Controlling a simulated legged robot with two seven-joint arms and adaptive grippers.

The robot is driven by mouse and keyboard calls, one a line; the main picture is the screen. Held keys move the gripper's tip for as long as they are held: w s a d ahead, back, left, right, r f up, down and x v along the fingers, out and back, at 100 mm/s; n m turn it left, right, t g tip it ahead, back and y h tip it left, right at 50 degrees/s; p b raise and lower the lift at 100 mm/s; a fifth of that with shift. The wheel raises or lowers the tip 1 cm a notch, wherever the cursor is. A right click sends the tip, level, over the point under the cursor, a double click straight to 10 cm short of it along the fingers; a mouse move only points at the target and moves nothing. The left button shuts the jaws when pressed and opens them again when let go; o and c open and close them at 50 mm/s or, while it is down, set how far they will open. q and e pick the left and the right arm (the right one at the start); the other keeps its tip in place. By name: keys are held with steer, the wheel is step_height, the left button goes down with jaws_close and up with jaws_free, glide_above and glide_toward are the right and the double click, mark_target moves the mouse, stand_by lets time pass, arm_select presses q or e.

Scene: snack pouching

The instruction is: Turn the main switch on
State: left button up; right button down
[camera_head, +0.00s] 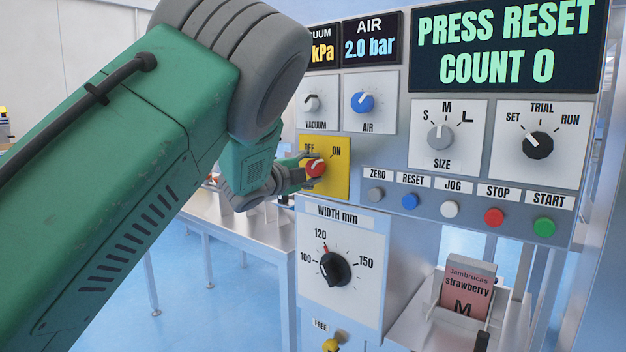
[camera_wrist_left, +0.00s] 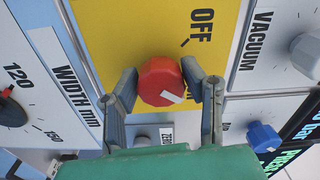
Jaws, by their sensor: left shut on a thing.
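The main switch is a red round knob (camera_head: 316,168) with a white mark, set on a yellow plate (camera_head: 338,182) labelled OFF and ON. My left gripper (camera_head: 312,170) is shut on the red knob. In the left wrist view its two fingers (camera_wrist_left: 166,88) press on either side of the knob (camera_wrist_left: 158,78). The white mark points away from the OFF tick, toward the ON side. One finger partly covers the plate's lettering near ON. My right gripper is not in view.
Vacuum (camera_head: 312,102) and air (camera_head: 362,102) knobs sit above the switch, and a width dial (camera_head: 335,268) below. A row of buttons, including a blue reset button (camera_head: 410,201), lies to the right. The display (camera_head: 505,45) reads PRESS RESET, COUNT 0. A strawberry pouch (camera_head: 468,290) stands below.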

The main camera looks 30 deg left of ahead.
arm_select(q)
steer(key=shift+d+f+m+b, duration=0.2)
steer(key=shift+m+b, duration=0.3)
steer(key=shift+m, duration=0.3)
steer(key=shift+f, duration=0.15)
steer(key=o, duration=1.1)
steer(key=shift+o, duration=0.2)
steer(key=shift+s+d+r, duration=0.15)
steer(key=shift+r, duration=0.1)
steer(key=s, duration=1.1)
steer(key=shift+s+a, duration=0.4)
steer(key=shift+a, duration=0.1)
